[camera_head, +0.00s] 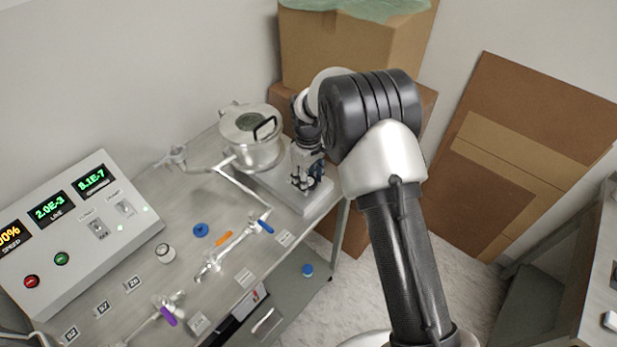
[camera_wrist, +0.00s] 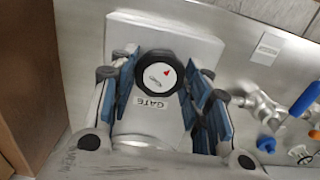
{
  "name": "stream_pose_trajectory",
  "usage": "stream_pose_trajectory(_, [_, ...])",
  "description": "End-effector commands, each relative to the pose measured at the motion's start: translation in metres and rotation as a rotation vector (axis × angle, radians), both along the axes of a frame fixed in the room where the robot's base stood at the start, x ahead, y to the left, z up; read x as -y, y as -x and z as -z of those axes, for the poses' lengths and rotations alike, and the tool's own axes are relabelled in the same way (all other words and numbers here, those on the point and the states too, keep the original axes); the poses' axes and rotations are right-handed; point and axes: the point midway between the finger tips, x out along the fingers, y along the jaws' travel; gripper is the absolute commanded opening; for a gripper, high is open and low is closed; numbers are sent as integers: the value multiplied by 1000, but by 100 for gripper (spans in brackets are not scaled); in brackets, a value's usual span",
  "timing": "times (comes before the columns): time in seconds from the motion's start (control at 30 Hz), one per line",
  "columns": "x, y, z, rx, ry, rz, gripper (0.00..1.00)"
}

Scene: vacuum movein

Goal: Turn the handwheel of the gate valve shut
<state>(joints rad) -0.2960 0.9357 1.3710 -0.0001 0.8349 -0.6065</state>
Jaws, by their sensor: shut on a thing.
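The gate valve's handwheel (camera_wrist: 158,77) shows in the wrist view as a black ring with a white face and a red pointer. Its pale body (camera_wrist: 150,122) carries a label reading GATE. My gripper (camera_wrist: 163,88) has its blue-padded fingers on both sides of the handwheel and is shut on it. In the head view my gripper (camera_head: 307,172) points down over the valve, on a pale base plate (camera_head: 318,205) at the bench's right end. The valve is mostly hidden there by the gripper.
A round lidded chamber (camera_head: 255,140) stands just left of my gripper. Pipework with an orange and a blue lever (camera_head: 265,226) runs nearer the front. A control box (camera_head: 85,235) with green and orange displays stands at left. Cardboard boxes (camera_head: 350,50) are behind my arm.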

Motion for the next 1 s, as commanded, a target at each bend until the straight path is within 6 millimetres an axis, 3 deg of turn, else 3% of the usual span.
stream_pose_trajectory(1.0, [-1,1,0,0,0,963,20])
